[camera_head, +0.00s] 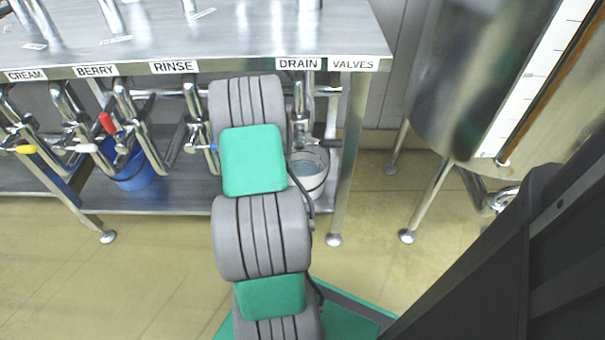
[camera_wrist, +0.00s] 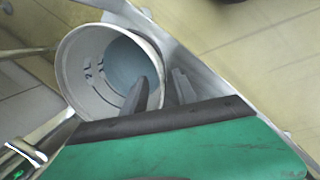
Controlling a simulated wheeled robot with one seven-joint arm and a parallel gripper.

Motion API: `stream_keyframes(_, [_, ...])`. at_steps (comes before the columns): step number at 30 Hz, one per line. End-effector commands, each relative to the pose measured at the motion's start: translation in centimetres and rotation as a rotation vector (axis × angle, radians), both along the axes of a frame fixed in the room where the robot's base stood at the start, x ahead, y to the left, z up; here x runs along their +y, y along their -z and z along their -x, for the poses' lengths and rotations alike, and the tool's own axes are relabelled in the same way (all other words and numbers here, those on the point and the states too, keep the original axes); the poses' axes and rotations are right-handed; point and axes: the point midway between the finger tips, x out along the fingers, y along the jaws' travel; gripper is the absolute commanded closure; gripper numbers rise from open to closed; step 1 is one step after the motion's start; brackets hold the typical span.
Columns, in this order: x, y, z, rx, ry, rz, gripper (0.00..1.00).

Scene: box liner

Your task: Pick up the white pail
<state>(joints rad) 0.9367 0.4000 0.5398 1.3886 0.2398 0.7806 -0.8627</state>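The white pail (camera_head: 318,187) stands on the lower shelf under the steel table, below the DRAIN label. My arm hides its left part in the head view. In the wrist view the white pail (camera_wrist: 78,72) shows its open mouth, with dark marks on the inner wall and bluish-grey content or bottom inside. My gripper (camera_wrist: 160,88) is open at the pail's right rim. One finger appears over the mouth side and the other outside the rim. I cannot tell whether either finger touches the pail. The gripper is hidden in the head view.
A blue pail (camera_head: 133,172) stands on the lower shelf (camera_head: 190,202) to the left. Valves and pipes (camera_head: 135,125) hang under the table (camera_head: 240,35). A table leg (camera_head: 345,160) stands right of the white pail. A steel tank (camera_head: 470,80) on legs is further right.

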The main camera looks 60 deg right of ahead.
Motion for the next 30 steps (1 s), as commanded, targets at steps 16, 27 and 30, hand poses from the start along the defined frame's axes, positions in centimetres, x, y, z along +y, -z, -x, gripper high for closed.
stream_keyframes(16, [-0.9, 7.7, 0.9, 0.003, 0.005, -0.003, 0.66])
stream_keyframes(27, [-0.9, 7.5, 1.0, 0.003, 0.005, -0.002, 0.81])
stream_keyframes(30, [-0.9, 7.5, 1.0, 0.003, 0.005, -0.002, 0.9])
